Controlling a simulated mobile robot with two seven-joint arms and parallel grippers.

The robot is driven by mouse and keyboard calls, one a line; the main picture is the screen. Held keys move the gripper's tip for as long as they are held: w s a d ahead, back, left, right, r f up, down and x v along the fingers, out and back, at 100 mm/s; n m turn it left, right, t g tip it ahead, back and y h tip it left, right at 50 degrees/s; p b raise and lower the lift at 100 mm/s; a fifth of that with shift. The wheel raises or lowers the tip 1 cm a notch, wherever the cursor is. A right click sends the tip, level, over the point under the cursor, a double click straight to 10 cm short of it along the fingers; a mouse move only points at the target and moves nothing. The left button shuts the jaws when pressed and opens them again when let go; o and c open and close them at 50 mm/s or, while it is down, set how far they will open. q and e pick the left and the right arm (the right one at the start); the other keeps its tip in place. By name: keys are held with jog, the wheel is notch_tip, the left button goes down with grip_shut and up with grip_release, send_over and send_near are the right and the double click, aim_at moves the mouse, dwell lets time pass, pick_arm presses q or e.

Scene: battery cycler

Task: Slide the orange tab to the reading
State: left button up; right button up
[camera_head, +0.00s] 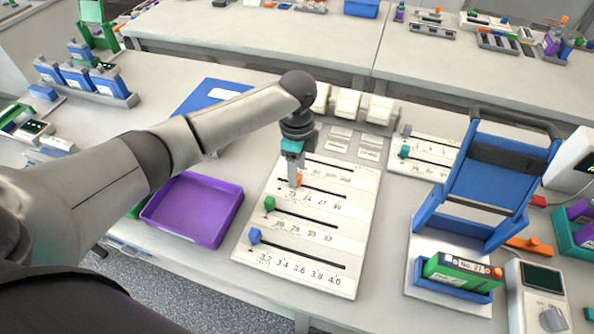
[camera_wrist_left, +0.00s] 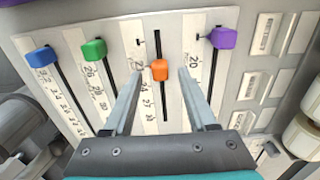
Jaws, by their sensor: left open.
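The orange tab (camera_wrist_left: 159,70) sits on a slot in the white slider board (camera_wrist_left: 20,44), with printed numbers beside the slot. In the head view the orange tab (camera_head: 298,179) shows just below the gripper, partly covered. My left gripper (camera_head: 294,183) is above the board at that tab. In the left wrist view its two fingers (camera_wrist_left: 158,82) are apart, one on each side of the orange tab, with gaps between. A green tab (camera_wrist_left: 94,49), a blue tab (camera_wrist_left: 40,57) and a purple tab (camera_wrist_left: 224,38) sit on the neighbouring slots. My right gripper is not in view.
A purple tray (camera_head: 193,209) lies left of the board. A blue-framed stand (camera_head: 492,190) with a green block (camera_head: 463,272) stands to the right. A second slider board (camera_head: 427,152) and several white blocks (camera_head: 348,104) are behind. Clear table lies between board and stand.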

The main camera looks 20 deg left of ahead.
pick_arm(q)
notch_tip(320, 180, up, 14)
jog(key=p, duration=0.1)
jog(key=shift+f, duration=0.25)
